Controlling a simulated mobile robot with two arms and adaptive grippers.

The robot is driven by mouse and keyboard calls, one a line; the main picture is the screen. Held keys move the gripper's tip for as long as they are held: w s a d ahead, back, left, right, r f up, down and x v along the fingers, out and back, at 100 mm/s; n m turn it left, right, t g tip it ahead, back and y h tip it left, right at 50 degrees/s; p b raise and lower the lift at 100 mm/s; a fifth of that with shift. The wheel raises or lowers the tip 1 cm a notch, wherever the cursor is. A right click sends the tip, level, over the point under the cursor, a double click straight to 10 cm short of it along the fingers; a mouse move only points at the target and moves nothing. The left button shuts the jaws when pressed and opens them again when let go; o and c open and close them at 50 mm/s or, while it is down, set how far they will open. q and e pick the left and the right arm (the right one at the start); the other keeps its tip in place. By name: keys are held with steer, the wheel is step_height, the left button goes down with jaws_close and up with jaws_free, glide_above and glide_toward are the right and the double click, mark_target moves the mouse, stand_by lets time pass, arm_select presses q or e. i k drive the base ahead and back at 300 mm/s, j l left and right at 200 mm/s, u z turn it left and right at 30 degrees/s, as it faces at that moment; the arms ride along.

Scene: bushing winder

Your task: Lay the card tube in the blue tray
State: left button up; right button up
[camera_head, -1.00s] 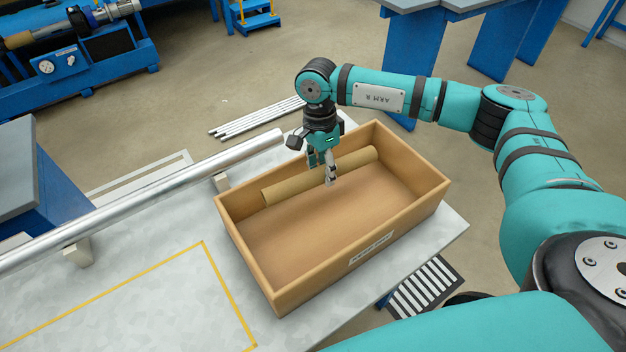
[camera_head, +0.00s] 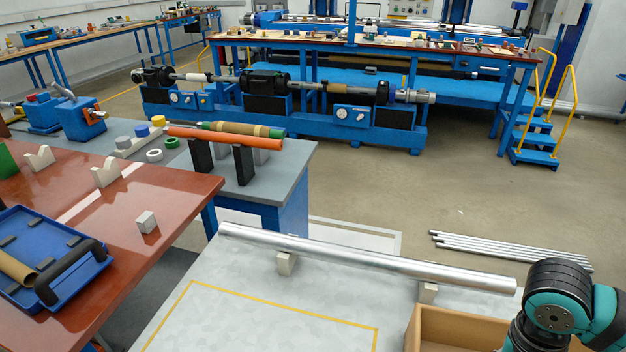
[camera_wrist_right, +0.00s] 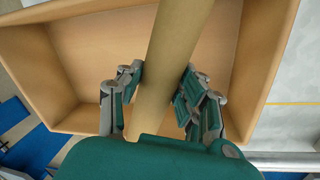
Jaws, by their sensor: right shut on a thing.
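The card tube (camera_wrist_right: 178,30) is a plain tan cylinder in the right wrist view, running from the top edge down between my fingers. My right gripper (camera_wrist_right: 163,73) is shut on it, above the wooden box; whether the tube touches the box floor is unclear. In the head view only part of my right arm shows, at the lower right; the gripper and held tube are out of sight. The blue tray (camera_head: 52,293) lies on the red-brown table at the left, cut by the picture edge. Another tan tube (camera_head: 17,268) lies in it. My left gripper is not in view.
The wooden box (camera_head: 462,328) stands at the lower right. A long metal bar (camera_head: 370,258) rests on blocks across the pale table. A grey table (camera_head: 285,165) holds orange and green rods. A small block (camera_head: 146,222) stands near the tray.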

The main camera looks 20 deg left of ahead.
mark_target(40, 245)
steer(key=u, duration=1.95)
steer(key=i+j+u, duration=0.1)
steer(key=j+u, duration=0.2)
steer(key=i+j+u, duration=0.2)
steer(key=j+u, duration=0.15)
steer(key=j, duration=0.15)
steer(key=i+j+u, duration=0.4)
steer(key=j+u, duration=0.25)
steer(key=i+z, duration=0.5)
steer(key=i+j+z, duration=0.3)
steer(key=i+z, duration=0.15)
steer(key=i, duration=0.15)
steer(key=i+l+z, duration=0.2)
steer(key=i+z, duration=0.15)
steer(key=z, duration=0.15)
steer(key=i+l+z, duration=0.1)
steer(key=i+z, duration=0.4)
steer(key=k, duration=0.15)
